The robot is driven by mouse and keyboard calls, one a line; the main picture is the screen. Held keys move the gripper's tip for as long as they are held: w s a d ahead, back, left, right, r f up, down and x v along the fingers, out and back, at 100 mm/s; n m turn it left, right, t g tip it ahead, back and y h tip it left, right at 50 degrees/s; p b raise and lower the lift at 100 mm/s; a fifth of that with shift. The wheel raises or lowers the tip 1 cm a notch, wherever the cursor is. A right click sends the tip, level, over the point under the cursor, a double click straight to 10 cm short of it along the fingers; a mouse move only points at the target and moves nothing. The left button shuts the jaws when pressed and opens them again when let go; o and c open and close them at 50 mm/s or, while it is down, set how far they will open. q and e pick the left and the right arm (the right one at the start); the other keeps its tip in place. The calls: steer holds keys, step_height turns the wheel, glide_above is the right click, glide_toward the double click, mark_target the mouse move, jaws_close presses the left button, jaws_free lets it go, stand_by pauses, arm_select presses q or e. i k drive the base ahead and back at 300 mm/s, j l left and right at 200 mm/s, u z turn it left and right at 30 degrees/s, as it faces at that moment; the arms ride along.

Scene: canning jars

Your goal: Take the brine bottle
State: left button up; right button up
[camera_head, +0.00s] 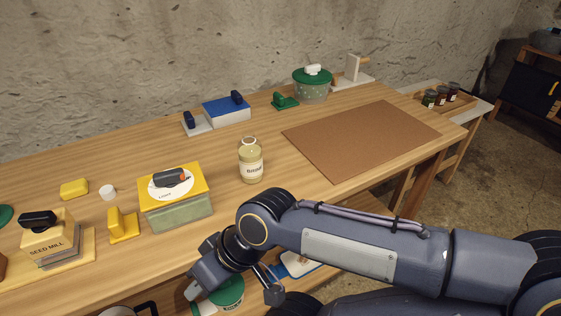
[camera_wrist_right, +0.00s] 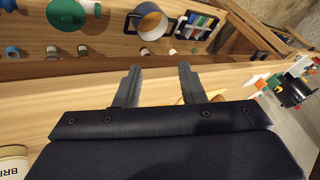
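The brine bottle (camera_head: 251,160) stands upright on the wooden table in the head view, a squat jar of pale yellow-green liquid with a cream label. Part of its label, reading "BRI", shows at the lower left edge of the right wrist view (camera_wrist_right: 12,164). My right gripper (camera_head: 238,284) is low at the table's front edge, nearer to me than the bottle and apart from it. In the right wrist view its two fingers (camera_wrist_right: 160,80) are spread with nothing between them. My left gripper is in neither view.
A yellow-lidded box (camera_head: 180,212) stands left of the bottle. A brown mat (camera_head: 362,138) lies to its right, and a blue-topped box (camera_head: 226,110) stands behind. A seed mill (camera_head: 48,236) is at far left. Under the table edge, a shelf holds a pot (camera_wrist_right: 147,22) and several small items.

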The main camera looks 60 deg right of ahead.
mark_target(250, 148)
steer(key=i+l+z, duration=0.1)
steer(key=z, duration=0.7)
steer(key=i+z, duration=0.15)
steer(key=z, duration=0.3)
steer(key=i+z, duration=0.1)
steer(key=z, duration=0.3)
steer(key=i+z, duration=0.15)
steer(key=z, duration=0.25)
steer(key=k, duration=0.5)
